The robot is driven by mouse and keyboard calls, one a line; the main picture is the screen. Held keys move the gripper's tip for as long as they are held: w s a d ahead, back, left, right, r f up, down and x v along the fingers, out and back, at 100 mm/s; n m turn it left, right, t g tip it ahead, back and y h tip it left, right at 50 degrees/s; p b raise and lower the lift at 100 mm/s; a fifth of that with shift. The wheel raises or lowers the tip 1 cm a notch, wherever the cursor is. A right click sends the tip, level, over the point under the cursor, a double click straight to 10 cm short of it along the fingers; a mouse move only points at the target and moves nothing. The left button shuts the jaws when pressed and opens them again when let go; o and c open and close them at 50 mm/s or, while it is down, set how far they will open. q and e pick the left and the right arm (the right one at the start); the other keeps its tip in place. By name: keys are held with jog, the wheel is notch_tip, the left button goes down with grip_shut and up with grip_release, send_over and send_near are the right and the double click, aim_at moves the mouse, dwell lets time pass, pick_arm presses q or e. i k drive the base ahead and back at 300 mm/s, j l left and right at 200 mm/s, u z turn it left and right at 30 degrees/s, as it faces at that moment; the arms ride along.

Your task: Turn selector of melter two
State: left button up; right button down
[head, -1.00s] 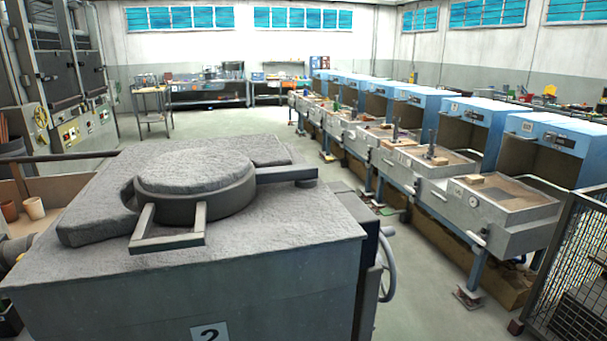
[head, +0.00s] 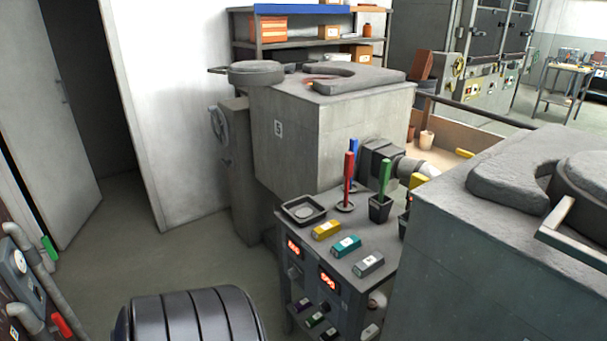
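The grey melter at the right edge (head: 480,265) is cut off by the frame; its number plate does not show now. A control stand (head: 372,295) stands between it and another melter. Neither of my grippers is in view.
The other grey melter (head: 290,140) carries a plate that looks like 5. The stand's top holds a tray (head: 303,209), coloured blocks (head: 346,246) and upright coloured handles (head: 349,170). Gauged pipes (head: 22,262) are lower left.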

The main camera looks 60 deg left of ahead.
aim_at(324, 307)
jog(key=u, duration=1.55)
